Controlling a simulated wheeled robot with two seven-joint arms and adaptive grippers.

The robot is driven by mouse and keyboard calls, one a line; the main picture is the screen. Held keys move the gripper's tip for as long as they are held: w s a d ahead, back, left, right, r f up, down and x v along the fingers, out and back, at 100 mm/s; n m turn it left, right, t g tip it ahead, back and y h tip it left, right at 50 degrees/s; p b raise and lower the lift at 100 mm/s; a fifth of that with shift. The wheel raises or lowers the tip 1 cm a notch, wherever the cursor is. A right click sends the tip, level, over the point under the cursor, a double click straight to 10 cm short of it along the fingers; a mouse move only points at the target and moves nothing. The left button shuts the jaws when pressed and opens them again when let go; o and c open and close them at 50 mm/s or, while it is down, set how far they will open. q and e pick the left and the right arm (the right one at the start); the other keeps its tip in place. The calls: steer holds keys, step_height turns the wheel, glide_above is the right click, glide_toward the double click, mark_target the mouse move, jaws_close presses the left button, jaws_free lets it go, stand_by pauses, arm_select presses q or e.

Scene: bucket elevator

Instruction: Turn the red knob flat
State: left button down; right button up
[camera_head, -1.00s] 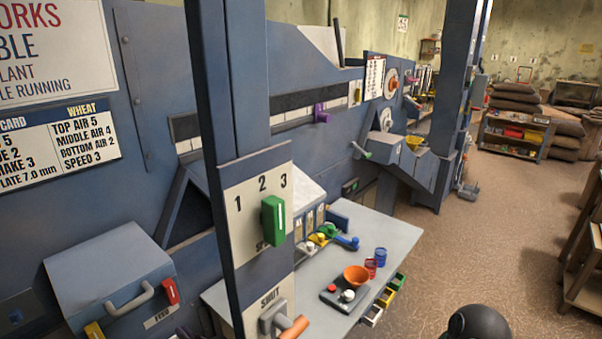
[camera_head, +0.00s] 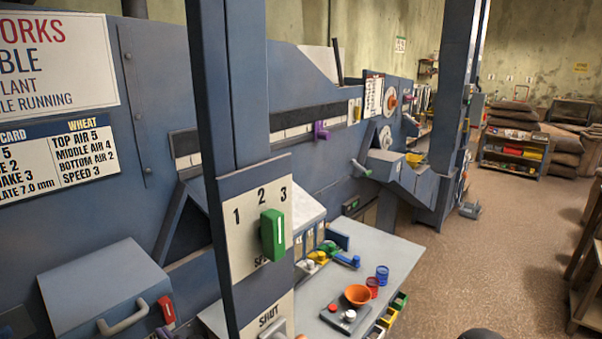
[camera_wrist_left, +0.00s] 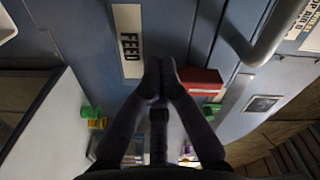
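The red knob (camera_head: 166,309) is on the front of the blue-grey box at the lower left, to the right of its bent handle. Its long side stands roughly upright, slightly tilted. In the left wrist view the red knob (camera_wrist_left: 201,80) is just right of my left gripper (camera_wrist_left: 159,66). The two dark fingers are together, with nothing visible between them. They are beside the knob; I cannot tell whether they touch it. My right gripper is not in view.
The grey bent handle (camera_head: 124,318) is left of the knob. A blue post (camera_head: 226,150) with a green knob (camera_head: 272,234) stands to the right. The FEED label (camera_wrist_left: 128,41) is beside the fingers. A grey table (camera_head: 385,252) holds an orange bowl (camera_head: 358,295).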

arm_select(q)
steer(key=shift+w+r+p, duration=0.15)
steer(key=shift+r+p, duration=0.2)
steer(key=shift+p, duration=0.15)
stand_by(0.9)
steer(key=shift+r+p, duration=0.35)
steer(key=shift+p, duration=0.25)
steer(key=shift+s+a+p, duration=0.1)
steer(key=shift+s+p, duration=0.15)
steer(key=shift+p, duration=0.35)
steer(key=shift+s+a+r+p, duration=0.15)
steer(key=shift+s+p, duration=0.05)
steer(key=shift+p, duration=0.7)
steer(key=s+r+p, duration=0.1)
steer(key=p, duration=0.1)
steer(key=s+r+p, duration=0.1)
steer(key=r+p, duration=0.1)
steer(key=shift+s+d+r+p, duration=0.15)
steer(key=shift+s+d+p, duration=0.05)
steer(key=shift+s+p, duration=0.15)
stand_by(0.4)
steer(key=shift+r, duration=0.1)
stand_by(0.7)
steer(key=shift+s+a+p, duration=0.1)
steer(key=shift+s+p, duration=0.05)
steer(key=shift+p, duration=0.15)
